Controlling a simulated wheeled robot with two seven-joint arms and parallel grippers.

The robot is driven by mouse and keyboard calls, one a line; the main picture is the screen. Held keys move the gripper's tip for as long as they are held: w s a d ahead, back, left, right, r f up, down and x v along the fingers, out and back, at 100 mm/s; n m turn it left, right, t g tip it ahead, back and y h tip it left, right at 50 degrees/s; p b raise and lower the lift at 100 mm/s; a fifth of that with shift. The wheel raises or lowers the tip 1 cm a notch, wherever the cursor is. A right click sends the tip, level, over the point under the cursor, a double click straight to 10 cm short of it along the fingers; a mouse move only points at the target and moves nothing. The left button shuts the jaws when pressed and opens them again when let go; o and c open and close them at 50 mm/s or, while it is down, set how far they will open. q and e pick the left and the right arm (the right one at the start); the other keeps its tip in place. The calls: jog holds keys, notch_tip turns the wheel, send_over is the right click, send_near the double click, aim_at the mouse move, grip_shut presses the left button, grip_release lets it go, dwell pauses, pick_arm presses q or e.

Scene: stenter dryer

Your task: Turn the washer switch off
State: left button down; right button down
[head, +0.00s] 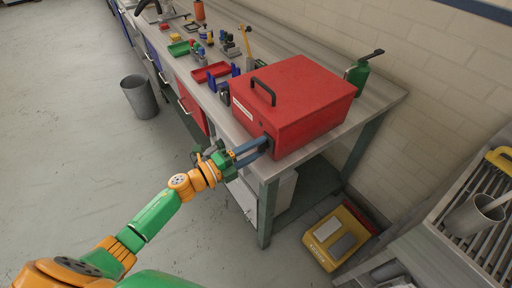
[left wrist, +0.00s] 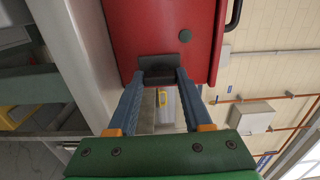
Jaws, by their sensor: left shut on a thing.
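The red washer box (head: 295,105) stands on the workbench's near corner, with a black handle (head: 263,90) on top and a white label on its front side. Its dark switch (left wrist: 158,68) sticks out of the red face in the left wrist view, below a small dark plate (left wrist: 185,35). My left gripper (head: 263,145) reaches the lower part of that face. In the left wrist view its blue fingers (left wrist: 158,80) lie on both sides of the switch and are shut on it. In the head view the fingertips mostly hide the switch. My right gripper is in neither view.
A yellow and grey unit (head: 340,238) lies on the floor near a metal rack (head: 450,235). A bin (head: 139,97) stands left. Floor at left is clear.

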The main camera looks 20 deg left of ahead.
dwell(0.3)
pick_arm(q)
jog(key=shift+c, duration=1.6)
grip_release()
jog(key=b+v, duration=0.1)
jog(key=v, duration=0.6)
